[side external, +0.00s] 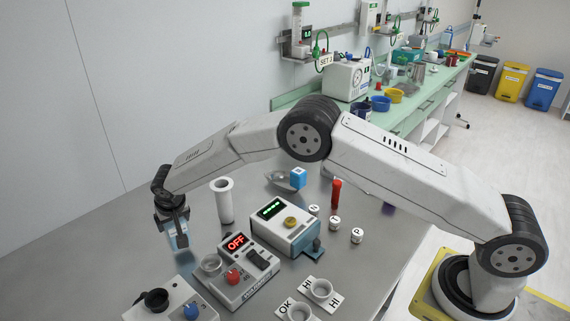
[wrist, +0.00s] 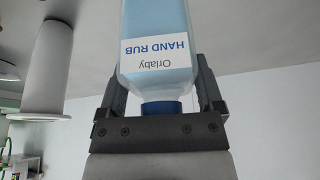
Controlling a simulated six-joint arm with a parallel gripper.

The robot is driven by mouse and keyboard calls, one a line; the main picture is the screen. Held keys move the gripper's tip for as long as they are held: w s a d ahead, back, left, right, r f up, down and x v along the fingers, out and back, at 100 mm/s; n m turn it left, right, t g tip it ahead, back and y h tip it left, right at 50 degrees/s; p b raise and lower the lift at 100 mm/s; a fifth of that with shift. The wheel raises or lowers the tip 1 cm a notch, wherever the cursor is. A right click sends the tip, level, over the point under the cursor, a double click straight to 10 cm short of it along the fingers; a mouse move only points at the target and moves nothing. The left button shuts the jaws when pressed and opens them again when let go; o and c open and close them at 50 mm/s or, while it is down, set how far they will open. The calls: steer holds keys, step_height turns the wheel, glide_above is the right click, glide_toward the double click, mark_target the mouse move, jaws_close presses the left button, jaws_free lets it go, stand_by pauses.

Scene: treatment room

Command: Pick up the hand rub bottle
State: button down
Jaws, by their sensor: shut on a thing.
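The hand rub bottle (wrist: 160,85) fills the upper middle of the wrist view. It is clear with light blue liquid, a dark blue cap and a white "Orlaby HAND RUB" label that reads upside down. My gripper (wrist: 160,76) has one finger on each side of it and is shut on it, with the cap toward the palm. In the side external view my gripper (side external: 175,222) points down at the left of the grey table (side external: 80,262), with the pale blue bottle (side external: 179,241) below it. I cannot tell whether the bottle's base touches the table.
A white tube holder (side external: 224,203) stands right of the bottle. A box with an "OFF" display (side external: 236,272), a green-display box (side external: 285,228) and a box with a blue knob (side external: 172,304) stand nearby. A blue cube (side external: 298,178) and a red-capped item (side external: 336,192) are farther back. The table's left side is clear.

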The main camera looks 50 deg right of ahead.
steer(key=s+d+r, duration=0.3)
steer(key=s+r, duration=0.7)
steer(key=s, duration=0.3)
steer(key=shift+s+d+r, duration=0.2)
steer(key=shift+s+r, duration=0.05)
steer(key=shift+r, duration=0.05)
stand_by(0.6)
